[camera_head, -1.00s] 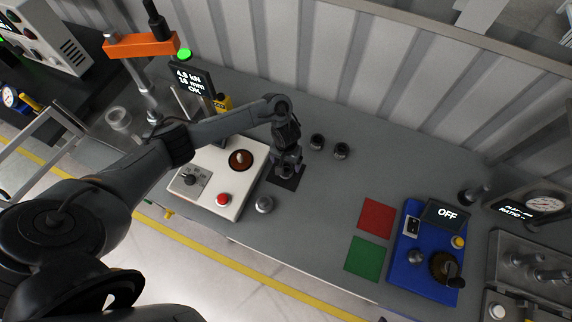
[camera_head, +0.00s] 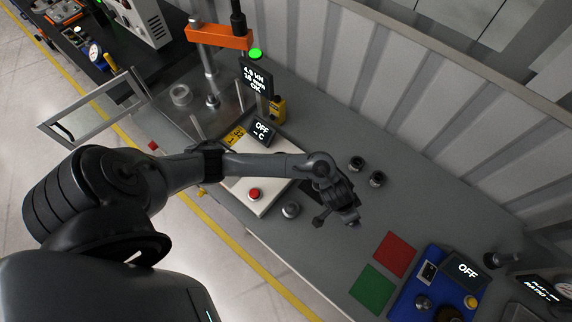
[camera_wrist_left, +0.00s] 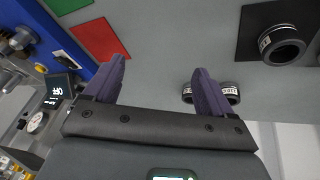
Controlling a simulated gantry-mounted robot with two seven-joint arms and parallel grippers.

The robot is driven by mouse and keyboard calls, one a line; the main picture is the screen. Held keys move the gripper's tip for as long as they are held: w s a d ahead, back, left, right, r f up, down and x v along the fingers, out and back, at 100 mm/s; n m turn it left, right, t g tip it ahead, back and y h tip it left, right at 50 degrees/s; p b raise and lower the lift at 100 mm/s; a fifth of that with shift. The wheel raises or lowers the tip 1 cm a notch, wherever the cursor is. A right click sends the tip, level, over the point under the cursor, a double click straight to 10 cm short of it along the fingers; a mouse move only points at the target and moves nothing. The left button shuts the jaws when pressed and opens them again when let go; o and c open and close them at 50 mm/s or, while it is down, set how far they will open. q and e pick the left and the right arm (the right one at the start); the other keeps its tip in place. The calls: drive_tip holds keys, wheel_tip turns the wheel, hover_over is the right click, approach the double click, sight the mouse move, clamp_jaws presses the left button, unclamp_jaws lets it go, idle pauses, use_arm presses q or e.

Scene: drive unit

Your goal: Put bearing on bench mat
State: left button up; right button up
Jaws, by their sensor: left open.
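A dark bearing ring (camera_wrist_left: 283,45) with a pale printed band lies on a black square mat (camera_wrist_left: 250,30) at the upper right of the left wrist view. Two more dark bearings (camera_head: 357,163) (camera_head: 377,179) stand on the grey bench near the back wall. They show partly behind a finger in the left wrist view (camera_wrist_left: 230,92). My left gripper (camera_head: 336,220) is open and empty above the bench, to the right of the black mat. Its fingers (camera_wrist_left: 160,68) are apart with bare bench between them. My forearm hides most of the mat in the head view. My right gripper is not in view.
Red (camera_head: 396,253) and green (camera_head: 371,288) square pads lie right of the gripper, beside a blue unit (camera_head: 416,297) reading OFF. An orange-topped press (camera_head: 219,37) stands behind.

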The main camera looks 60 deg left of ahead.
use_arm(q)
drive_tip(key=s+d+r+t, duration=0.2)
drive_tip(key=s+d+r, duration=0.2)
drive_tip(key=s+a+r+g+y, duration=0.1)
drive_tip(key=s+a+r, duration=0.2)
drive_tip(key=s+a, duration=0.3)
drive_tip(key=s+a+r+g+y, duration=0.1)
drive_tip(key=s+a+r, duration=0.2)
drive_tip(key=s+a, duration=0.3)
drive_tip(key=shift+s+a+r, duration=0.2)
drive_tip(key=shift+s+a, duration=0.15)
drive_tip(key=shift+s, duration=0.85)
drive_tip(key=shift+r, duration=0.1)
